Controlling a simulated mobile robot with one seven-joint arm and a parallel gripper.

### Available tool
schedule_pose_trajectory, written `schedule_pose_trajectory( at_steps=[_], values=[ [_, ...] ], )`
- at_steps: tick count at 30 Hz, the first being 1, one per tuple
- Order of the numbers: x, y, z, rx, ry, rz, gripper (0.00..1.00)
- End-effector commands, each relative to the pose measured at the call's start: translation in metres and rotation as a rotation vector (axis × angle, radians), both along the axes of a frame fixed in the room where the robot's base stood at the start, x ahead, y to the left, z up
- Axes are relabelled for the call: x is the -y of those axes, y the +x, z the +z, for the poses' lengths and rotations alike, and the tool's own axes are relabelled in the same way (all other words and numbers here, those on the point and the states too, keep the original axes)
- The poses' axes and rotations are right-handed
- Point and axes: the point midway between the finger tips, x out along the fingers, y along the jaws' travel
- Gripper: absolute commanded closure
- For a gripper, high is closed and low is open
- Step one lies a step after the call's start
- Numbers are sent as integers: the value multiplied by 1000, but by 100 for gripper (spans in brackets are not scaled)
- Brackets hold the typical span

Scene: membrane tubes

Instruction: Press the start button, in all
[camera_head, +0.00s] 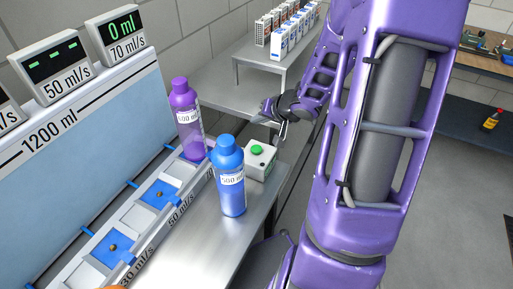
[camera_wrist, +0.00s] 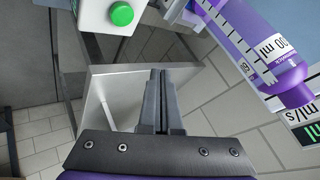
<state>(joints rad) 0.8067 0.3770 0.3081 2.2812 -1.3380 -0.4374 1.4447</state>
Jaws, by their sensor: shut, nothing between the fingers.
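The start button is a green round button (camera_head: 257,149) on top of a small white box (camera_head: 262,166) at the right edge of the metal bench. In the wrist view the green button (camera_wrist: 122,13) and part of its box (camera_wrist: 95,12) show at the top, left of my fingertips. My gripper (camera_head: 282,136) is beside and slightly beyond the box in the head view, with a visible gap to the button. In the wrist view its fingers (camera_wrist: 158,75) are together and empty.
A purple bottle (camera_head: 188,120) stands in a bench slot, and a blue bottle (camera_head: 230,180) stands just left of the button box. Displays (camera_head: 123,38) sit above a 1200 ml panel. White boxes (camera_head: 285,35) stand on a shelf behind. Floor is open at right.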

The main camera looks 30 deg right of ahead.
Motion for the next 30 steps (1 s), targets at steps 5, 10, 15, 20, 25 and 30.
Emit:
schedule_pose_trajectory(
  at_steps=[5, 10, 15, 20, 25, 30],
  values=[
    [0, 0, -3, 1, 1, 1, 100],
    [0, 0, -20, -2, 2, 0, 100],
    [-1, 0, -46, -2, 2, 0, 100],
    [0, 0, -70, 0, -1, 0, 100],
    [1, 0, -83, 1, -1, -2, 100],
    [0, 0, -88, 2, -2, 0, 100]
  ],
)
